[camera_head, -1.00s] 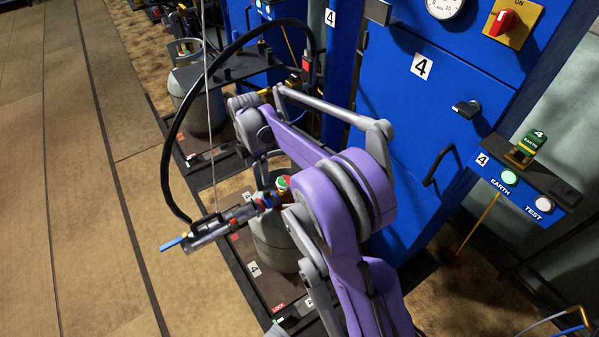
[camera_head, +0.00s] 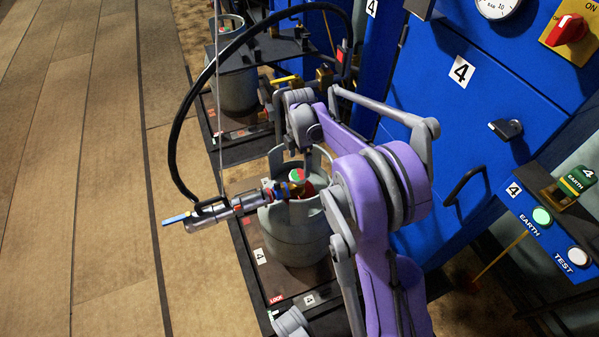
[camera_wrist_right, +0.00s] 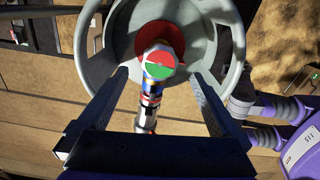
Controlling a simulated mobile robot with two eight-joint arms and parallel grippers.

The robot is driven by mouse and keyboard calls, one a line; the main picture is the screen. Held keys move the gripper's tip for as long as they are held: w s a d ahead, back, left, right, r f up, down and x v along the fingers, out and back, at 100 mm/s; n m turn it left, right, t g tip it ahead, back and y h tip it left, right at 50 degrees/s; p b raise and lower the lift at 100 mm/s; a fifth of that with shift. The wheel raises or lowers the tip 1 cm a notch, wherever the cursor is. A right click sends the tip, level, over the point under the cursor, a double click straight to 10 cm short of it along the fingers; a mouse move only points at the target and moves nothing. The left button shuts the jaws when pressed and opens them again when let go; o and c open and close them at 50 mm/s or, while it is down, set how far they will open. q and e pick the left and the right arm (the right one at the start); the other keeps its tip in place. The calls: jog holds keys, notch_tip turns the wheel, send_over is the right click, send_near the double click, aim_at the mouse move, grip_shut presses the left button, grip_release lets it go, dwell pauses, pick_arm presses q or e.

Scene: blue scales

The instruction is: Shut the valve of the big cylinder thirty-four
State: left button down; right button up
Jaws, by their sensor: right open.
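The big grey cylinder (camera_head: 297,242) stands on a dark floor plate with a "4" label. I cannot read the number thirty-four on it. Its valve has a round red and green top (camera_head: 298,174), and in the right wrist view this top (camera_wrist_right: 160,67) sits inside the cylinder's collar (camera_wrist_right: 233,47). A metal coupling (camera_head: 222,210) with a blue lever end joins the valve from the side. My right gripper (camera_wrist_right: 158,75) is open, its two fingers apart on either side of the valve top, touching nothing that I can see. In the head view my arm partly hides it. My left gripper is out of view.
A black hose (camera_head: 173,150) arcs from the coupling to the blue cabinet (camera_head: 440,110). A second grey cylinder (camera_head: 236,92) stands behind. A console with EARTH and TEST lamps (camera_head: 545,215) is at right. The plank floor (camera_head: 100,180) at left is clear.

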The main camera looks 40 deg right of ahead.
aim_at(299, 174)
notch_tip(299, 174, down, 6)
jog(key=shift+r+b, duration=0.1)
jog(key=shift+b, duration=0.55)
jog(key=c, duration=1.2)
jog(key=shift+c, duration=0.2)
